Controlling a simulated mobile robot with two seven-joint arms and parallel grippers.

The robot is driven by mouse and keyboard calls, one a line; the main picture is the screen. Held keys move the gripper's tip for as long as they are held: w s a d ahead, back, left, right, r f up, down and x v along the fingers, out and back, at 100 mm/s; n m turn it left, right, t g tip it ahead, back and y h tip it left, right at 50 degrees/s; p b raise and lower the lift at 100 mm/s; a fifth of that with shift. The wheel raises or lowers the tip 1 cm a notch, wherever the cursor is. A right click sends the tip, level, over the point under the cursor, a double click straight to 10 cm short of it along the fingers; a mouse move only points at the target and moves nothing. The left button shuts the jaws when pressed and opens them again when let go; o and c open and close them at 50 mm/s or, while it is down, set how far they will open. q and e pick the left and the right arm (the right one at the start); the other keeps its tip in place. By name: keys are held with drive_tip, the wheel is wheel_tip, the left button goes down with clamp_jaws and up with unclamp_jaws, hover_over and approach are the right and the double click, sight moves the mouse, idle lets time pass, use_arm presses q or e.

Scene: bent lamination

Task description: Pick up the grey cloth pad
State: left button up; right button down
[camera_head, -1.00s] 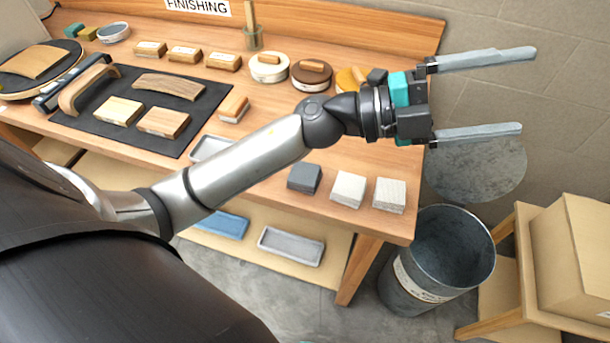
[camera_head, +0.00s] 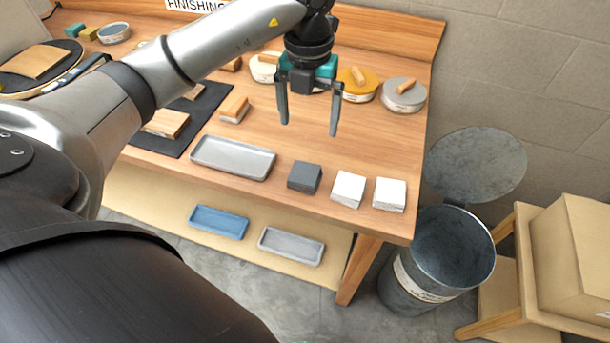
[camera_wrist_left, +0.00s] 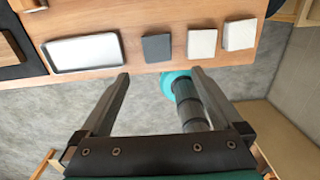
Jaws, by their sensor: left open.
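The grey cloth pad (camera_head: 304,178) is a dark grey square block lying near the front edge of the wooden bench. It is between a pale grey tray and two white pads. It also shows in the left wrist view (camera_wrist_left: 157,48), at the top, just beyond the gap between the fingers. My left gripper (camera_head: 309,128) is open and empty. Its fingers point down above the bench, and in the head view they appear behind the pad, apart from it. The wrist view shows both fingers (camera_wrist_left: 160,73) spread wide. My right gripper is not in view.
Beside the pad are a pale grey tray (camera_head: 232,158) on the left and two white pads, one nearer (camera_head: 348,189) and one farther right (camera_head: 390,194). Round tins (camera_head: 404,95) stand behind. A metal bin (camera_head: 440,258) stands off the bench's right end.

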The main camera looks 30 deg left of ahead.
use_arm(q)
hover_over(305, 173)
drive_tip(key=f, duration=0.9)
drive_tip(key=shift+w+d+f, duration=0.15)
drive_tip(key=shift+w+f, duration=0.05)
drive_tip(key=shift+f, duration=0.15)
drive_tip(key=shift+s+f, duration=0.15)
drive_tip(key=shift+f, duration=1.25)
drive_tip(key=shift+s+f, duration=0.1)
drive_tip(key=shift+f, duration=1.25)
drive_tip(key=shift+r, duration=0.1)
drive_tip(key=c, duration=1.1)
drive_tip(key=shift+r, duration=0.1)
wheel_tip(305, 173, up, 20)
drive_tip(key=p, duration=0.1)
